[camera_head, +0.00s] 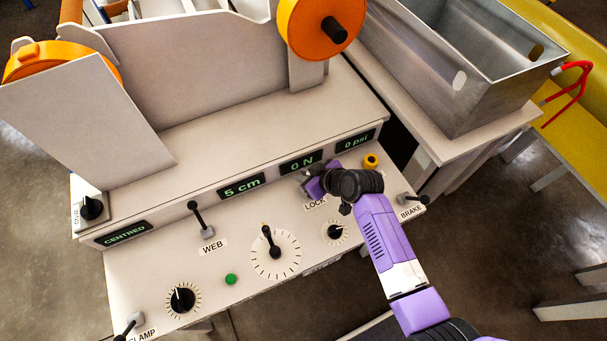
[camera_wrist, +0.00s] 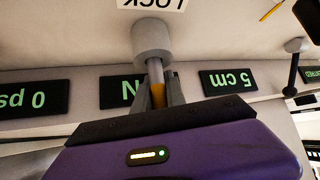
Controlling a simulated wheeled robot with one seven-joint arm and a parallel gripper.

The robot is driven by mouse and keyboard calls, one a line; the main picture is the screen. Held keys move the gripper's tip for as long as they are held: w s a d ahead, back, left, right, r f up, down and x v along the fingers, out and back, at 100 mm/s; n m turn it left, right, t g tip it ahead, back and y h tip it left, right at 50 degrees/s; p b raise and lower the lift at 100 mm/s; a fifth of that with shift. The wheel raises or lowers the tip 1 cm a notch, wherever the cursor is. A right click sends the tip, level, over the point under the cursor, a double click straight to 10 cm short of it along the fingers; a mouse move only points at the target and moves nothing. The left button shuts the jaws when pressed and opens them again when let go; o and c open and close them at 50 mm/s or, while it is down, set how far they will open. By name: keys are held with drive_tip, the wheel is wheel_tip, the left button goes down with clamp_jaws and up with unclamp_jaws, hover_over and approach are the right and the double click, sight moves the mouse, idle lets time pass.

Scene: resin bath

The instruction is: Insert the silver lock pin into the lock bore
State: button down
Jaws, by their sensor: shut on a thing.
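My gripper (camera_wrist: 160,92) is shut on the silver lock pin (camera_wrist: 155,72), whose lower part between the fingers looks orange-yellow. The pin's free end meets the grey round collar of the lock bore (camera_wrist: 152,38), beside the LOCK label (camera_wrist: 150,3). The two are in line in the wrist view; I cannot tell how deep the pin's end sits, as the collar hides it. In the head view my gripper (camera_head: 314,184) is over the panel near the LOCK label (camera_head: 315,203), and my wrist hides the pin and most of the collar.
The control panel holds a WEB lever (camera_head: 199,220), a large dial (camera_head: 275,253), a small dial (camera_head: 335,232), a BRAKE lever (camera_head: 413,199) and a yellow ring (camera_head: 371,160). Displays (camera_head: 301,163) line the upright face behind. A metal tank (camera_head: 462,70) stands at the right.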

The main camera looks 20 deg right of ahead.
drive_tip(key=shift+f+b, duration=0.4)
drive_tip(key=shift+f, duration=0.1)
drive_tip(key=c, duration=1.3)
unclamp_jaws()
drive_tip(key=v, duration=0.7)
drive_tip(key=shift+s+r, duration=0.25)
drive_tip(key=shift+s, duration=0.05)
drive_tip(key=shift+d, duration=0.1)
